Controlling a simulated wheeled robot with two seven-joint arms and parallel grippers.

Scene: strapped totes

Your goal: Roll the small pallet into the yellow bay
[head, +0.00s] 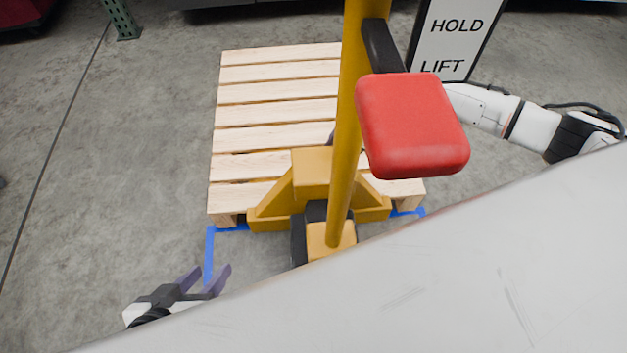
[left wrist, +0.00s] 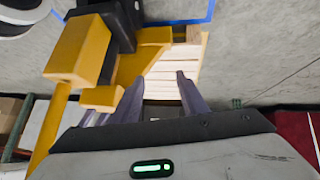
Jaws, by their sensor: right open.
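The small pallet (head: 275,110), of pale wooden slats, lies on the grey floor in the head view. A yellow pallet truck (head: 312,168) stands at its near end, and its yellow pole (head: 350,130) rises toward the camera. A red block (head: 412,125) is near the pole's top. The pallet also shows in the left wrist view (left wrist: 172,78), beyond the fingers. My left gripper (head: 204,280) is open and empty, low at left, apart from the truck and pallet. My right arm comes in from the right behind the red block; its gripper is hidden. No yellow bay shows.
Blue tape (head: 209,255) marks the floor at the pallet's near end. A sign reading HOLD LIFT (head: 450,40) stands at upper right. A green post (head: 121,18) stands at far upper left. The floor left of the pallet is clear.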

